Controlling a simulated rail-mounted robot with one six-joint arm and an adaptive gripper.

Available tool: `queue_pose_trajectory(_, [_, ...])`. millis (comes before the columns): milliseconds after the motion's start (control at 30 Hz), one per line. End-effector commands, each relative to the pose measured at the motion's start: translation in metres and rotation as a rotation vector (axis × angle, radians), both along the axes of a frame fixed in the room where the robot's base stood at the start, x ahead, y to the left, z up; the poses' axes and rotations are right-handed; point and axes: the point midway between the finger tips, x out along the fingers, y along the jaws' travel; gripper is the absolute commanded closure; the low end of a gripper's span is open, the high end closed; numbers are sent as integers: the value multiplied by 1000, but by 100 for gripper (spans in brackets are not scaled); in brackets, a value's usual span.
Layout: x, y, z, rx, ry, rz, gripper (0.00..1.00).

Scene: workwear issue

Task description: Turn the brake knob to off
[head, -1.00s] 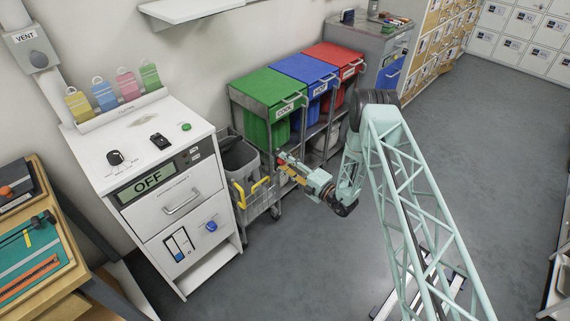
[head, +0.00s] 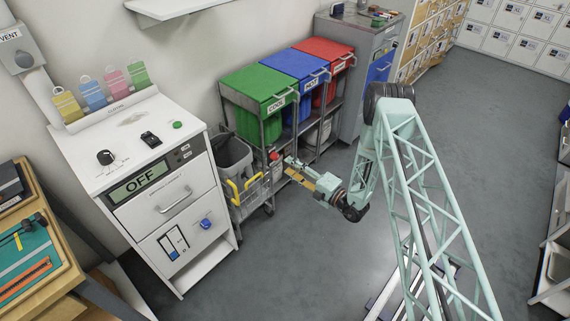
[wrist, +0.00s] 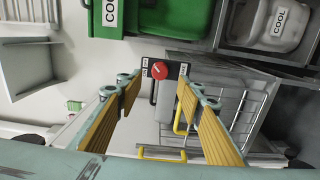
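The red brake knob (wrist: 160,70) sits on a small dark plate with white labels at the rim of the wire trolley, in the upper middle of the wrist view. A light pointer mark shows on its face, but I cannot read its setting for certain. In the head view the knob (head: 273,156) is a small red spot just beyond my gripper (head: 287,167). My gripper (wrist: 159,84) is open, with a yellow-padded finger on either side and nothing between them. The knob appears centred in the gap, ahead of the fingertips and apparently apart from them.
The wire trolley (wrist: 248,105) has a yellow handle (wrist: 160,152). Green (head: 262,90), blue (head: 298,67) and red (head: 325,54) lidded bins stand behind. A white cabinet (head: 160,205) with an OFF display stands left. The grey floor (head: 290,265) in front is clear.

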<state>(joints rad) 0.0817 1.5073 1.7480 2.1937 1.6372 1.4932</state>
Motion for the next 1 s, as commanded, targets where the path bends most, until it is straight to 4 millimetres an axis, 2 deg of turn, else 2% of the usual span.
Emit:
queue_pose_trajectory(100, [-9,-12,0,1,2,-2,66])
queue_pose_trajectory(400, [-22,-27,0,1,1,-1,66])
queue_pose_trajectory(1000, [-24,-28,0,0,0,0,66])
